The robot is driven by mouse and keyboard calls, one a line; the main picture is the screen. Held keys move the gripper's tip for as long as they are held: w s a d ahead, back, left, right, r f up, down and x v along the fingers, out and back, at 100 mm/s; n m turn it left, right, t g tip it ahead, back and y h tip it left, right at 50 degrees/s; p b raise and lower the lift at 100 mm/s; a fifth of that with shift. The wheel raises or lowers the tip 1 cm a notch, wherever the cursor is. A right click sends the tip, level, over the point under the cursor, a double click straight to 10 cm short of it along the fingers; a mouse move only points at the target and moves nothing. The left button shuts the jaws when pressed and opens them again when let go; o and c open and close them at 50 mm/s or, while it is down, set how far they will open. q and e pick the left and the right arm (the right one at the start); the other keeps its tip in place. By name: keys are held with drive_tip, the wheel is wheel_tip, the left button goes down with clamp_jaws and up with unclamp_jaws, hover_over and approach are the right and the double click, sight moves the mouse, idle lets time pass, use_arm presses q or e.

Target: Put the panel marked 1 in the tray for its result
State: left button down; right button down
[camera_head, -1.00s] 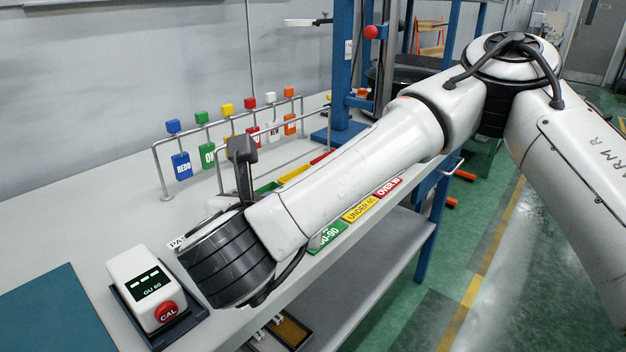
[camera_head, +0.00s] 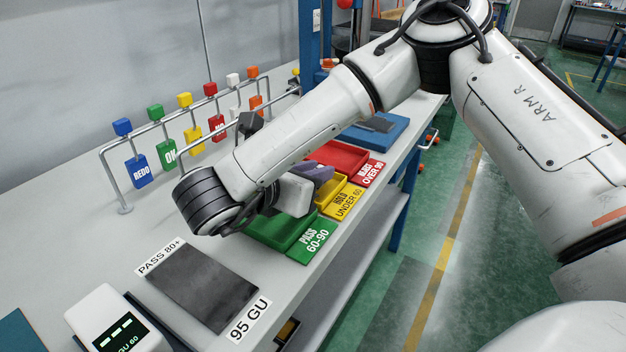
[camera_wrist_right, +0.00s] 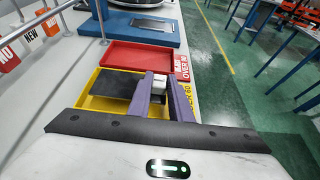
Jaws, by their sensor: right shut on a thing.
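My right gripper (camera_head: 320,174) is over the row of trays, its purple fingers low by the yellow tray. In the right wrist view the fingers (camera_wrist_right: 164,82) are closed about a small white block (camera_wrist_right: 158,84). A dark panel (camera_wrist_right: 116,84) beside the fingers covers part of the yellow tray (camera_wrist_right: 92,101); it seems joined to the white block, but I cannot tell whether it touches the tray. No number 1 is legible. In the head view stand the green PASS 60-90 tray (camera_head: 272,231), yellow HOLD UNDER 60 tray (camera_head: 347,201) and red OVER 90 tray (camera_head: 344,153).
A dark plate (camera_head: 203,285) labelled PASS 80+ and 95 GU lies on the bench near a white meter (camera_head: 103,309). A rail (camera_head: 112,180) with hanging coloured tags stands behind. A blue base (camera_head: 395,135) with a grey plate lies beyond the red tray.

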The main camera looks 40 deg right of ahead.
wheel_tip(320, 180, down, 2)
drive_tip(key=shift+f, duration=0.2)
drive_tip(key=shift+f, duration=0.15)
drive_tip(key=c, duration=1.9)
unclamp_jaws()
drive_tip(key=shift+r, duration=0.25)
drive_tip(key=b+v, duration=0.1)
drive_tip(key=v, duration=1.1)
drive_tip(key=shift+f, duration=0.1)
